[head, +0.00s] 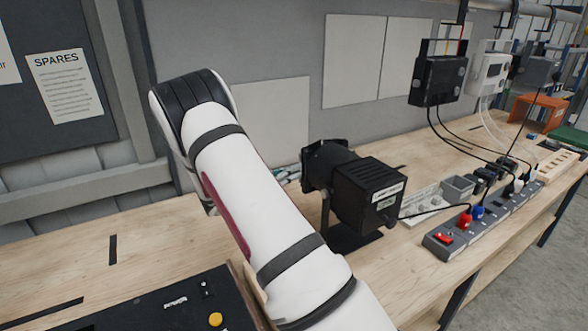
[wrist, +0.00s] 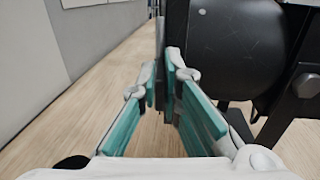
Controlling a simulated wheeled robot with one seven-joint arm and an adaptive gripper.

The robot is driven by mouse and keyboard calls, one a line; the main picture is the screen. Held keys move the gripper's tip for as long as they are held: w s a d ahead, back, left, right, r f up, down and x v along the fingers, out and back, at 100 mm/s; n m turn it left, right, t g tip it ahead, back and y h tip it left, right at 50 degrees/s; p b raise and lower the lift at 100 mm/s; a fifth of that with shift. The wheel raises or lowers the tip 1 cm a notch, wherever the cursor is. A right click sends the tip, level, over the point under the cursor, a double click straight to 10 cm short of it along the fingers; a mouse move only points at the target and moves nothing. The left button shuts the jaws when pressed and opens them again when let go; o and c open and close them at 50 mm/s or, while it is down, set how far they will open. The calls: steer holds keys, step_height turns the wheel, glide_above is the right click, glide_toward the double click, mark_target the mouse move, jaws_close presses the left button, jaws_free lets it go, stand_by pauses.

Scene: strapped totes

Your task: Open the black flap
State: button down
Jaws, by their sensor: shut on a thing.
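A black lamp-like device (head: 368,192) with a ribbed rear housing stands on the wooden bench, right of my arm in the head view. Black plates show at its far end (head: 316,160). In the wrist view its rounded black body (wrist: 238,45) fills the upper right. The black flap (wrist: 160,42) is seen edge-on there as a thin dark upright strip. My gripper (wrist: 161,68), with teal pads, is shut on the flap, one finger on each side.
A power strip (head: 480,222) with plugs and cables lies right of the device. A black box (head: 438,80) hangs from a rail above. A dark panel with a yellow button (head: 215,320) is at the front left. The bench left of my arm is mostly clear.

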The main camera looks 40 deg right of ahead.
steer(key=shift+t, duration=0.4)
steer(key=c, duration=1.8)
jaws_free()
steer(key=shift+o, duration=0.2)
steer(key=w+a, duration=0.1)
steer(key=a, duration=1.1)
steer(key=shift+w, duration=0.1)
steer(key=s+d, duration=0.1)
steer(key=d, duration=0.8)
steer(key=shift+d+r, duration=0.2)
steer(key=shift+d, duration=0.15)
